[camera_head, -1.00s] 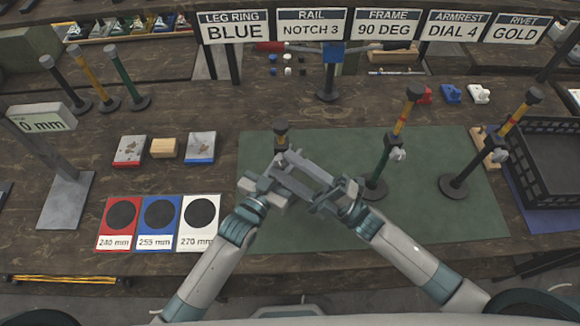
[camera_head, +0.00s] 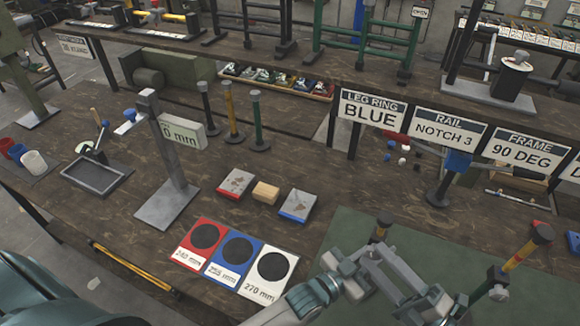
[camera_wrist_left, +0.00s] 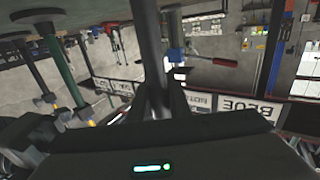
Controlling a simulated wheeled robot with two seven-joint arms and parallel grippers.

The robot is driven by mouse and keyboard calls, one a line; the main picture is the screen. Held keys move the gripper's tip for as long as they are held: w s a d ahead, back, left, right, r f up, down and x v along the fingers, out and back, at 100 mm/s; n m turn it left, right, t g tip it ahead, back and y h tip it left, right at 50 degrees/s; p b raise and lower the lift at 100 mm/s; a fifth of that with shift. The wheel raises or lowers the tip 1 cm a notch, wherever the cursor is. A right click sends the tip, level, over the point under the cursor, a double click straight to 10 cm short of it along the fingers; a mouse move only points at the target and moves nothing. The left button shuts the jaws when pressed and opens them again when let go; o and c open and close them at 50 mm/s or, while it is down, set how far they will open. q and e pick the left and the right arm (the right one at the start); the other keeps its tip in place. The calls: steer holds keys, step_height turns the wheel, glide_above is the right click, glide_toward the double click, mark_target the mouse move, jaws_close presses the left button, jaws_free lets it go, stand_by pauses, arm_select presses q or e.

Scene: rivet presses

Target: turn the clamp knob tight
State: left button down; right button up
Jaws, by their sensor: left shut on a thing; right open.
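In the head view a short post (camera_head: 381,229) with a dark top and yellowish band stands on the green mat, its lower part hidden by my grippers. My left gripper (camera_head: 362,258) is shut on this post; the left wrist view shows a dark upright post (camera_wrist_left: 149,45) between its fingers. My right gripper (camera_head: 381,268) is open, its two long fingers reaching up-left beside the left gripper. I cannot tell whether they touch anything. A clamp knob on the held post is not visible. A neighbouring yellow and dark post (camera_head: 520,250) carries a silvery clamp knob (camera_head: 497,292).
Red, blue and white circle cards (camera_head: 237,250) lie left of the green mat (camera_head: 345,226). Small blocks (camera_head: 265,193) lie behind them. Signs (camera_head: 372,108) stand at the back.

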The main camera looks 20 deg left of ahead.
mark_target(373, 253)
steer(key=shift+r+n+g+h, duration=0.25)
steer(key=shift+n+g+h, duration=0.2)
steer(key=shift+h, duration=0.35)
steer(key=shift+r+n+g+h, duration=0.25)
steer(key=shift+n+g+h, duration=0.2)
steer(key=shift+h, duration=0.35)
steer(key=shift+r+n+h, duration=0.15)
steer(key=shift+n+h, duration=0.15)
steer(key=shift+h, duration=0.3)
steer(key=shift+a+r+n+g+h, duration=0.15)
steer(key=shift+g+h, duration=0.1)
steer(key=shift+h, duration=0.35)
steer(key=shift+r+n+g+h, duration=0.15)
steer(key=shift+g+h, duration=0.1)
steer(key=shift+h, duration=0.35)
